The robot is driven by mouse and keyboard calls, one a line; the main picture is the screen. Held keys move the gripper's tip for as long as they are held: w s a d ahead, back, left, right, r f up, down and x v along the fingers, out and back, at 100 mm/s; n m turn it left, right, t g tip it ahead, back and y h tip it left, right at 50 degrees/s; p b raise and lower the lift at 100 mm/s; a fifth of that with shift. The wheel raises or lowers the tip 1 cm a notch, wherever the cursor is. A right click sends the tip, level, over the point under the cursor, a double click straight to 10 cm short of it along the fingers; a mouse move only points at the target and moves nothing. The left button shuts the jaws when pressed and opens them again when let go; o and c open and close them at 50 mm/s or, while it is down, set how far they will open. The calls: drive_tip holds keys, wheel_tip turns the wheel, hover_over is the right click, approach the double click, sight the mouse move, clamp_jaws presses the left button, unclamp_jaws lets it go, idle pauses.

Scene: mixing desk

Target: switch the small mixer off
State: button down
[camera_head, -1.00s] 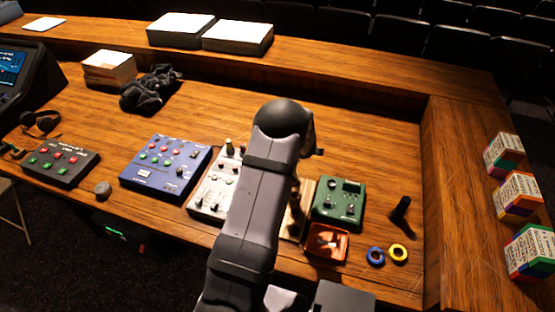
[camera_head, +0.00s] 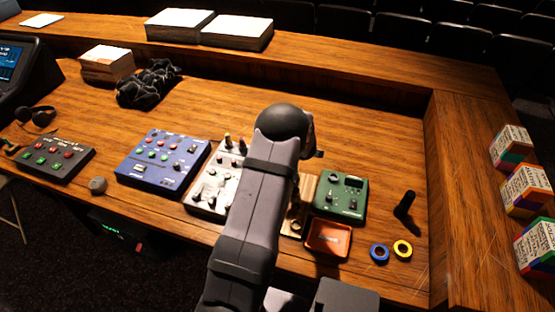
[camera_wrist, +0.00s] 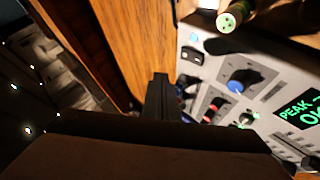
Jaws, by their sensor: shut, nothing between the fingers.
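The small mixer (camera_head: 208,190) is a light grey panel with knobs and plugs, left of my arm in the head view; my arm covers its right part. In the wrist view the mixer's panel (camera_wrist: 262,98) fills the right side, with a black rocker switch (camera_wrist: 191,55), a blue knob, red-and-black controls, a green-capped knob and a lit display (camera_wrist: 299,115) reading "PEAK" and "OK". My gripper (camera_wrist: 163,80) shows as dark, shut fingers just left of the panel, beside the desk's wood. I cannot tell whether they touch the mixer. The head view hides the fingers behind my arm.
A green-tipped plug (camera_wrist: 231,19) stands up from the panel. A blue box (camera_head: 163,160) lies left of the mixer; a green box (camera_head: 341,196) and an orange tray (camera_head: 328,238) lie right of my arm. The desk behind is mostly clear.

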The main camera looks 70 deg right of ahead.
drive_tip(key=shift+d+f+b, duration=0.15)
drive_tip(key=shift+f+b, duration=0.4)
drive_tip(key=shift+f, duration=0.5)
drive_tip(key=shift+d+f+b, duration=0.1)
drive_tip(key=shift+f+b, duration=0.4)
drive_tip(key=shift+f, duration=0.5)
drive_tip(key=shift+f, duration=0.1)
idle(0.4)
drive_tip(key=shift+f, duration=0.3)
drive_tip(key=shift+f+b, duration=0.3)
drive_tip(key=shift+b, duration=0.1)
idle(0.7)
drive_tip(key=shift+r, duration=0.1)
drive_tip(key=shift+r+p, duration=0.65)
drive_tip(key=shift+p, duration=0.05)
drive_tip(key=shift+r, duration=0.15)
drive_tip(key=r+p, duration=0.4)
drive_tip(key=shift+a+r, duration=0.35)
